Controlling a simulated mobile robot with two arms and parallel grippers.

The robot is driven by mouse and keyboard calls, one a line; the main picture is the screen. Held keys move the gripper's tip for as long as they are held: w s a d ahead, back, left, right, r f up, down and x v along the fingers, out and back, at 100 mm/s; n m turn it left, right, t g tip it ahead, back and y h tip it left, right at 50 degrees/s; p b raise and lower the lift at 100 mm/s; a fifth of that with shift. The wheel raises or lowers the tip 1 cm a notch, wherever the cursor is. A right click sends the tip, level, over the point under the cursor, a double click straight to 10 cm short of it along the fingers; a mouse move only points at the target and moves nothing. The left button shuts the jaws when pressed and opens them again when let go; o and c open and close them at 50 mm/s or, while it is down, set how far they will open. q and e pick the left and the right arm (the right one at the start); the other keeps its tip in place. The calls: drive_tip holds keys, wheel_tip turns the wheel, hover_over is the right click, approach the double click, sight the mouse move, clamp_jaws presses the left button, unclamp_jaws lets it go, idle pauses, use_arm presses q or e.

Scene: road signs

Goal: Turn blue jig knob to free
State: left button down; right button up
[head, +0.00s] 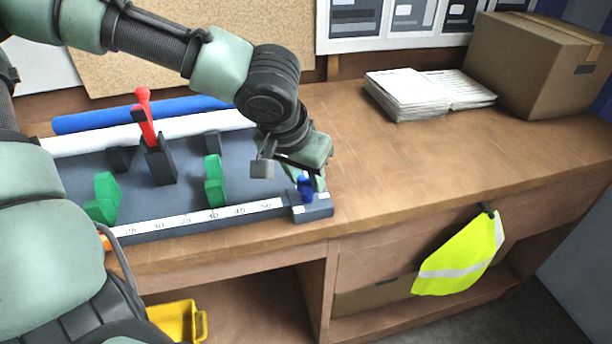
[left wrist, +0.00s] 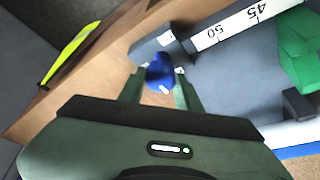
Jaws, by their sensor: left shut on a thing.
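The blue knob (head: 306,186) stands on a small grey block (head: 313,207) at the right front corner of the jig (head: 190,197). My left gripper (head: 313,180) reaches down over it from above and is shut on the knob. In the left wrist view the blue knob (left wrist: 160,72) sits between the two green fingertips (left wrist: 160,88), and the grey block (left wrist: 157,45) shows beyond it. White marks show on the block beside the knob. The fingers hide part of the knob in the head view. My right gripper is not in view.
A white ruler strip (head: 215,217) runs along the jig's front edge. Green clamps (head: 215,181) and a red-handled clamp (head: 148,120) stand on the jig. Papers (head: 420,92) and a cardboard box (head: 540,62) lie at the back right. The bench right of the jig is clear.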

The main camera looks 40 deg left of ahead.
use_arm(q)
drive_tip(key=shift+s+f, duration=0.1)
drive_tip(key=c, duration=1)
unclamp_jaws()
drive_tip(key=shift+r, duration=0.35)
drive_tip(key=p+v, duration=0.1)
drive_tip(key=v, duration=0.6)
drive_tip(key=shift+s, duration=0.1)
